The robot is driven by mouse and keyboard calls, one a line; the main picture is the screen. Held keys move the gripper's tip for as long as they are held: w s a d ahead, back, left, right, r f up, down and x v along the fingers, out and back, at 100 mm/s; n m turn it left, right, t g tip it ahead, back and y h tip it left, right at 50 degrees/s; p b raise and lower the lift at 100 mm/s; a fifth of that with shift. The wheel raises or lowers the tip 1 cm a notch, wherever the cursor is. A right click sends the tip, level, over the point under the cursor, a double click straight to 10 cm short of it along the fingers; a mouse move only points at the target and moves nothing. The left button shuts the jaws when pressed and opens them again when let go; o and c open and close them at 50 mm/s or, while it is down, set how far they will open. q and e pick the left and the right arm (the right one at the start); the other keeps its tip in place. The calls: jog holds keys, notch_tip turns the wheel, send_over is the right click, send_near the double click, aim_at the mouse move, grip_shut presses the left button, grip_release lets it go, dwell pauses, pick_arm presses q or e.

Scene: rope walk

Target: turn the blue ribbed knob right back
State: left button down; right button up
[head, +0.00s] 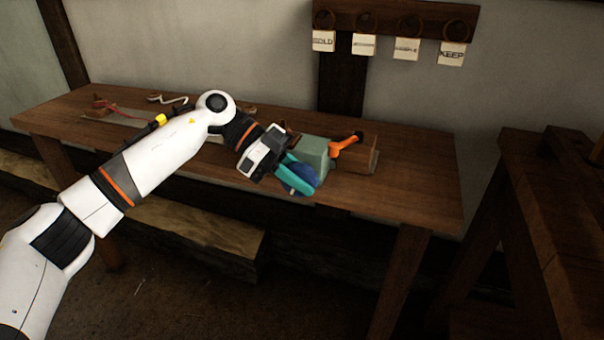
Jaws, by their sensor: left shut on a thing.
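The blue ribbed knob (298,183) is on the near side of a pale green box-shaped device (314,152) on the wooden bench. My left gripper (299,176) reaches in from the left and is shut on the knob, its teal fingers on the knob's rim. The fingers hide part of the knob. Its ribs and any mark on it are too small to make out. An orange crank handle (346,143) with a dark end sticks out on the right of the device. My right gripper is not in view.
The device stands near the front edge of the wooden bench (420,180). Small tools and a red cord (105,106) lie at the bench's left end. Tags (452,54) hang from a rail on the wall. A dark wooden stand (535,200) is at the right.

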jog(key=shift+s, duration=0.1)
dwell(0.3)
pick_arm(q)
jog(key=c, duration=1.2)
grip_release()
jog(key=shift+c, duration=0.2)
jog(key=p+v, duration=0.2)
jog(key=v, duration=1)
jog(key=shift+p, duration=0.3)
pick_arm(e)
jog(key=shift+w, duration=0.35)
